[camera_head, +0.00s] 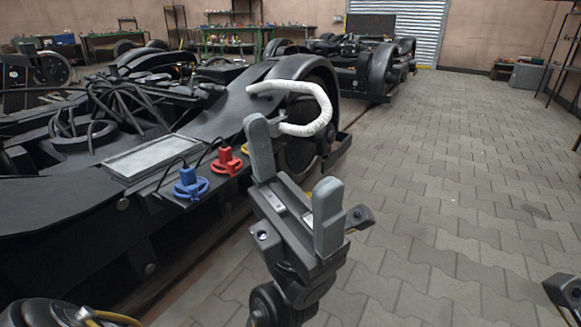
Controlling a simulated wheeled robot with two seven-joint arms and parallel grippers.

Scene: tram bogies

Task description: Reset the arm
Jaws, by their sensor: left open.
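My left gripper (294,180) is in the middle of the head view, raised above the paved floor and in front of the near bogie. Its two grey fingers stand apart and nothing is between them. The fingers point up and away from me. Only a dark piece (566,290) shows at the lower right edge; I cannot tell if it belongs to my right arm. My right gripper does not show.
The near black bogie (60,190) fills the left, bearing a blue connector (189,183), a red connector (227,161), a grey tray (150,158) and a white hose (300,90). Another bogie (365,70) stands behind. The paved floor (450,200) at right is clear.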

